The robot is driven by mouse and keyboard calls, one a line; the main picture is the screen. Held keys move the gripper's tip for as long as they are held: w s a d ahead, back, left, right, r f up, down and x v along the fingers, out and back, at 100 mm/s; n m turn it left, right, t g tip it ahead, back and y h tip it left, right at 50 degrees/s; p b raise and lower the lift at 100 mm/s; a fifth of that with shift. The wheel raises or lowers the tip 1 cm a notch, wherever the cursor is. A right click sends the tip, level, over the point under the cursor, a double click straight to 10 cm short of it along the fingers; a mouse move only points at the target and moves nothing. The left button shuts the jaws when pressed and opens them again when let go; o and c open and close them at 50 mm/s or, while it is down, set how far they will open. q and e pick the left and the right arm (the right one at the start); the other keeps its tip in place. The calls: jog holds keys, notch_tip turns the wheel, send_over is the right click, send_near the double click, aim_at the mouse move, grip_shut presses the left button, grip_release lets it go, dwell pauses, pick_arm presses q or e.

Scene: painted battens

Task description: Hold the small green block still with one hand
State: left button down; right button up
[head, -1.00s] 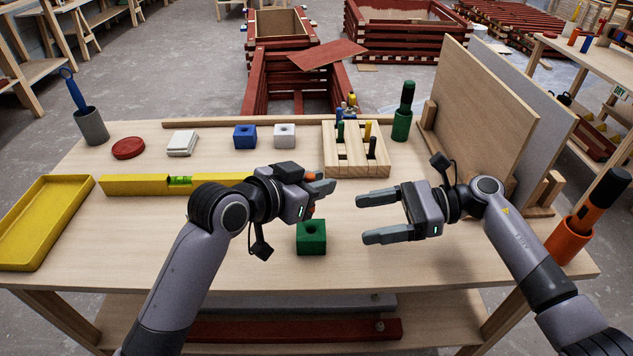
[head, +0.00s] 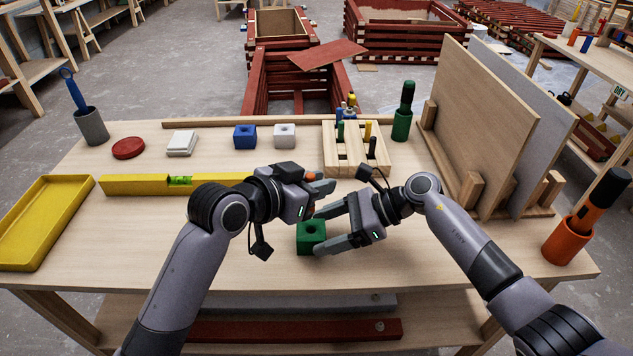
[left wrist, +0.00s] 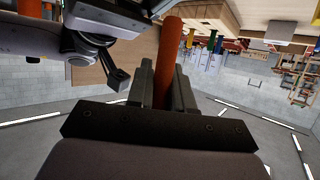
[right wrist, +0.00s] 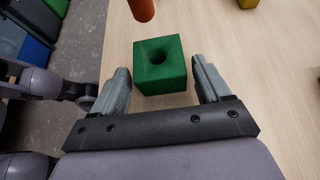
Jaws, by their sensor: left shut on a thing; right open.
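The small green block (head: 309,239), with a round hole in its top, stands on the bench. My right gripper (head: 325,229) is open, its fingers on either side of the block. In the right wrist view the block (right wrist: 152,77) sits between the two fingertips (right wrist: 160,70), with a gap at each side. My left gripper (head: 319,184) is shut on an orange rod (left wrist: 171,50), above and behind the block. In the right wrist view the rod's lower end (right wrist: 142,9) shows beyond the block. The fingers hide part of the rod in the head view.
A yellow level (head: 135,185) and a yellow tray (head: 35,230) lie at left. Blue (head: 245,136) and white (head: 284,136) blocks and a wooden peg rack (head: 342,168) stand behind. Upright panels (head: 475,120) and an orange holder (head: 567,242) are at right. The front bench top is clear.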

jog(key=shift+x, duration=1.25)
jog(key=c, duration=0.6)
jog(key=shift+o, duration=0.2)
